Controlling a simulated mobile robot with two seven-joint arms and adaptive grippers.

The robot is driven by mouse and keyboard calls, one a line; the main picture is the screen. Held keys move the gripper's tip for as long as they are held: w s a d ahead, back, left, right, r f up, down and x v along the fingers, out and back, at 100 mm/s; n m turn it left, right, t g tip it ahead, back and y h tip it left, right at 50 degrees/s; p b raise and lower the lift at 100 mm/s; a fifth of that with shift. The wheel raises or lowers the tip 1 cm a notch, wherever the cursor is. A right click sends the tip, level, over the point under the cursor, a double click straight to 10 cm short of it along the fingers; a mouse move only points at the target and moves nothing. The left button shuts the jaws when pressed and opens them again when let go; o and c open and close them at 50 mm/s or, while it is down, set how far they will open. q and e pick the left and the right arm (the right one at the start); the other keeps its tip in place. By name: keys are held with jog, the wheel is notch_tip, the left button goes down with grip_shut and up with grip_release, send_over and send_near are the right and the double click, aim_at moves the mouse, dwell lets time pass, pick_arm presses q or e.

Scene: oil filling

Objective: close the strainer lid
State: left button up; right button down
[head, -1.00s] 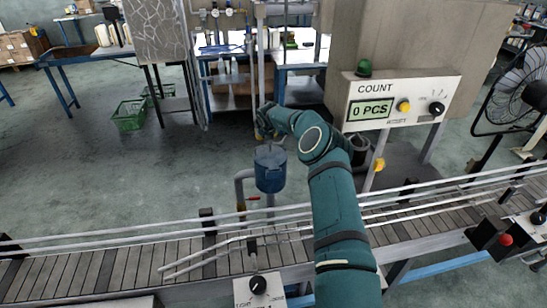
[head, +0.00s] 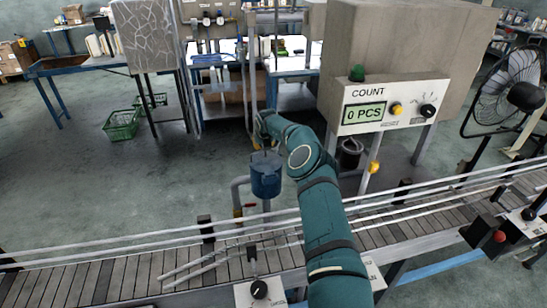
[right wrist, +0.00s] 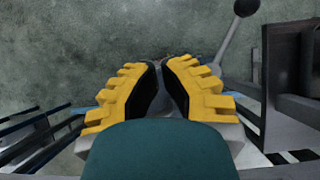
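The strainer (head: 266,180) is a blue upright cylinder on a grey pipe, standing behind the conveyor in the head view. Its top looks dark, and I cannot tell how its lid sits. My right arm reaches over the conveyor from the front, and my right gripper (head: 257,140) is just behind and above the strainer, partly hidden by the wrist. In the right wrist view the yellow fingers of my right gripper (right wrist: 159,62) come together at the tips with nothing visible between them. A grey rod with a black ball knob (right wrist: 246,7) stands just right of them. My left gripper is out of view.
The conveyor (head: 120,272) with its rails crosses the front. The counter box (head: 385,110), reading 0 PCS, stands right of my arm. A dark round container (head: 350,152) is below it. A green crate (head: 123,124) lies on open floor at the left.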

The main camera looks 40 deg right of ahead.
aim_at(266, 161)
jog(key=v, duration=1.2)
